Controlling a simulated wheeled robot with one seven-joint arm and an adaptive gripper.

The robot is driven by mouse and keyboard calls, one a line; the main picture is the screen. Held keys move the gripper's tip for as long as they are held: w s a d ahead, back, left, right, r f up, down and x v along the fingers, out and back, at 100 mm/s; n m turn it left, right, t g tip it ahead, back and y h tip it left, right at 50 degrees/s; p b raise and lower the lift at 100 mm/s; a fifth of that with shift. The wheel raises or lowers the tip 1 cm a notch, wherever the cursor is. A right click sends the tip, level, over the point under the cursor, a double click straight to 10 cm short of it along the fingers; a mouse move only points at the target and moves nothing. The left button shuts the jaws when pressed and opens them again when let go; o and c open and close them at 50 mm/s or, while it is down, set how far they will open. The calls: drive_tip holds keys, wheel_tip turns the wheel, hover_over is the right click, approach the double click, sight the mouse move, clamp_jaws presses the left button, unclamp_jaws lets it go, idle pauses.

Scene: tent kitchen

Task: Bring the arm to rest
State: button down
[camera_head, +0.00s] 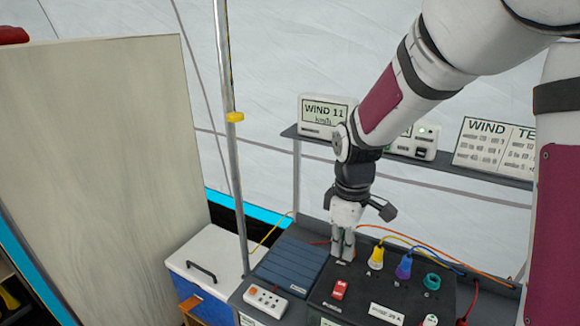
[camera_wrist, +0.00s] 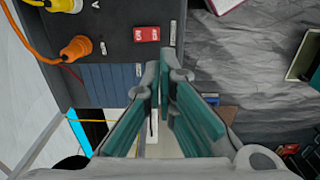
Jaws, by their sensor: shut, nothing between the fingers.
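My gripper (camera_head: 343,246) points down over the back of a dark power box (camera_head: 345,310) in the head view, to the left of the yellow plug. In the wrist view my gripper (camera_wrist: 166,78) has its teal-padded fingers close together with nothing held. My white arm with dark red panels reaches in from the upper right. I cannot tell from these views whether the fingertips touch the box.
The box carries a red switch (camera_head: 339,290), a yellow plug (camera_head: 376,258), a blue plug (camera_head: 404,266) and a teal socket (camera_head: 432,281). A metal pole (camera_head: 233,150) stands left of my gripper. A shelf (camera_head: 460,172) with displays runs behind. A white-lidded cooler (camera_head: 205,262) stands left.

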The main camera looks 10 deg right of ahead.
drive_tip(key=s+d+r+m+t, duration=0.2)
drive_tip(key=s+r+m+t, duration=0.3)
drive_tip(key=s+r+m, duration=0.95)
drive_tip(key=n+g+h, duration=0.1)
drive_tip(key=n+g, duration=0.3)
drive_tip(key=n, duration=1.1)
hover_over(342, 287)
drive_tip(key=s+a, duration=0.2)
wheel_tip(342, 287, down, 15)
drive_tip(key=shift+m, duration=0.25)
drive_tip(key=f, duration=0.4)
drive_tip(key=w+d+f, duration=0.1)
drive_tip(key=f, duration=0.4)
drive_tip(key=w+f, duration=0.1)
drive_tip(key=f, duration=0.3)
drive_tip(key=shift+d+f, duration=0.15)
drive_tip(key=shift+d, duration=0.15)
drive_tip(key=shift+f, duration=0.1)
drive_tip(key=shift+d+f+g+y, duration=0.25)
drive_tip(key=shift+f+g+y, duration=0.05)
drive_tip(key=shift+y, duration=0.1)
drive_tip(key=shift+w+f+g+y, duration=0.1)
drive_tip(key=shift+f+g+y, duration=0.05)
drive_tip(key=shift+g+y, duration=0.2)
